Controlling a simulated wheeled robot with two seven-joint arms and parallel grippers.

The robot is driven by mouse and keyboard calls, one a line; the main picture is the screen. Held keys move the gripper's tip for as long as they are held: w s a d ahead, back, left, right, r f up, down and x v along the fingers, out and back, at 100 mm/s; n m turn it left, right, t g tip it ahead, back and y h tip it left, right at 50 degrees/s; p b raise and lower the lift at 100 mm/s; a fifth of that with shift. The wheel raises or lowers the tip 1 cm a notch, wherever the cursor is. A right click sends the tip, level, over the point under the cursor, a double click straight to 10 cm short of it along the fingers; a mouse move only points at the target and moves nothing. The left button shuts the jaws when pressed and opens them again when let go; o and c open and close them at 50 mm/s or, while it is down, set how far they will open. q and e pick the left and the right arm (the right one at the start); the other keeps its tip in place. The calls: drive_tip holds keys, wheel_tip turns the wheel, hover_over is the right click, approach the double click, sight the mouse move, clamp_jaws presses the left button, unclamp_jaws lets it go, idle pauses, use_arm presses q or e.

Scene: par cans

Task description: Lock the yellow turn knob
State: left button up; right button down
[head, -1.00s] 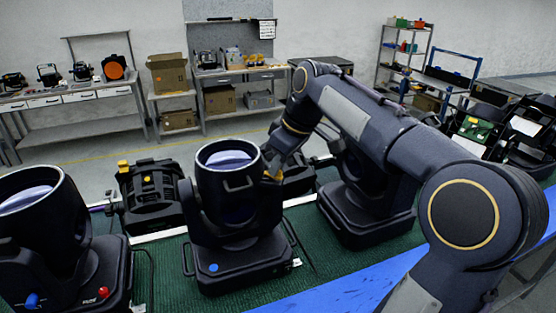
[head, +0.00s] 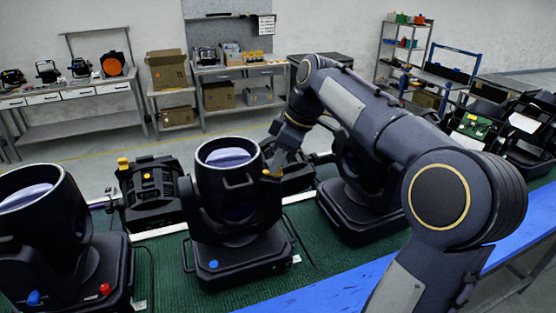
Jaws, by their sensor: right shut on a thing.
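The middle par can (head: 238,215) stands upright on the green mat, its round lens facing up, with a blue dot on its base. A small yellow turn knob (head: 272,172) shows on the right side of its head, partly hidden by my fingers. My right gripper (head: 273,167) reaches in from the right and is shut on this knob. The fingertips are small and dark here, so the knob's exact angle cannot be told. My left gripper is not in view.
Another par can (head: 45,235) with blue and red knobs stands at left. A dark fixture with a yellow top (head: 148,190) lies behind. One more can (head: 362,200) stands under my right arm. The green mat (head: 170,270) is bare in front, beside a blue strip (head: 335,290).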

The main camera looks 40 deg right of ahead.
drive_tip(key=c, duration=1.5)
unclamp_jaws()
drive_tip(key=shift+c, duration=0.2)
drive_tip(key=shift+s+d+r, duration=0.15)
drive_tip(key=shift+r, duration=0.35)
drive_tip(key=v, duration=0.6)
drive_tip(key=shift+r, duration=0.35)
drive_tip(key=shift+s, duration=0.15)
drive_tip(key=s+a+f+m+b, duration=0.1)
drive_tip(key=s+a+f+m, duration=0.2)
drive_tip(key=s+a+f, duration=0.3)
drive_tip(key=s+a+f+m+t+b, duration=0.1)
drive_tip(key=s+a+f, duration=0.4)
drive_tip(key=f, duration=0.6)
drive_tip(key=s+a+f+m+t+y+b, duration=0.1)
drive_tip(key=s+a+f+m+b, duration=0.1)
drive_tip(key=s+a+f+m, duration=0.3)
wheel_tip(320, 180, down, 5)
drive_tip(key=shift+s+a+r, duration=0.2)
drive_tip(key=shift+s+a, duration=0.65)
drive_tip(key=shift+a, duration=0.2)
